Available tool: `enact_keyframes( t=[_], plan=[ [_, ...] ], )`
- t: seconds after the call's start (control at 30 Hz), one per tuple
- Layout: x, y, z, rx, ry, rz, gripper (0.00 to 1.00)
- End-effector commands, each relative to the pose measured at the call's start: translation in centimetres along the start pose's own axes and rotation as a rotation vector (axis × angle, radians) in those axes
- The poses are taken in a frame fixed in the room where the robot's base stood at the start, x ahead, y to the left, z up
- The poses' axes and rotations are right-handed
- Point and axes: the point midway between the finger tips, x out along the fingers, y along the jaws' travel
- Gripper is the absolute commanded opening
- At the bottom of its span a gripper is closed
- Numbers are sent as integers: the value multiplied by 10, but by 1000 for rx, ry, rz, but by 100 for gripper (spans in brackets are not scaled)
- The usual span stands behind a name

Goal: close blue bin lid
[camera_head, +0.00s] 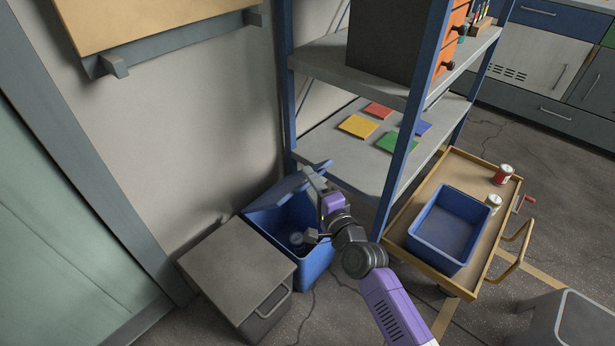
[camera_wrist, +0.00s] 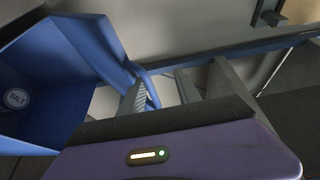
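The blue bin (camera_head: 318,262) stands on the floor, with its lid (camera_head: 283,190) raised and tilted back toward the wall. A dark round item (camera_head: 297,238) lies inside; the wrist view shows a round label reading "SILT" (camera_wrist: 16,98). My gripper (camera_head: 314,176) is above the bin's back right side, beside the raised lid.
A grey lidded bin (camera_head: 238,268) stands left of the blue bin. A shelf with blue posts (camera_head: 402,150) rises behind and to the right. A wooden cart (camera_head: 478,235) with a blue tray (camera_head: 449,228) stands at right. The wall is close behind the lid.

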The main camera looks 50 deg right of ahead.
Motion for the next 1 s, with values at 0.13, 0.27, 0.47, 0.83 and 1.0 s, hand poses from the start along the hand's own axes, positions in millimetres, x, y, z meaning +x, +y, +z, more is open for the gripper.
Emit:
enact_keyframes(
  t=[0.13, 0.27, 0.47, 0.83, 1.0],
  plan=[
    [-9, 1, 2, 1, -3, -4, 33],
    [-17, 4, 2, 1, -3, -5, 33],
    [-29, 8, 3, 1, -3, -6, 33],
    [-38, 10, 2, 1, -2, -5, 33],
    [-38, 11, 2, 1, -1, -3, 33]
  ],
)
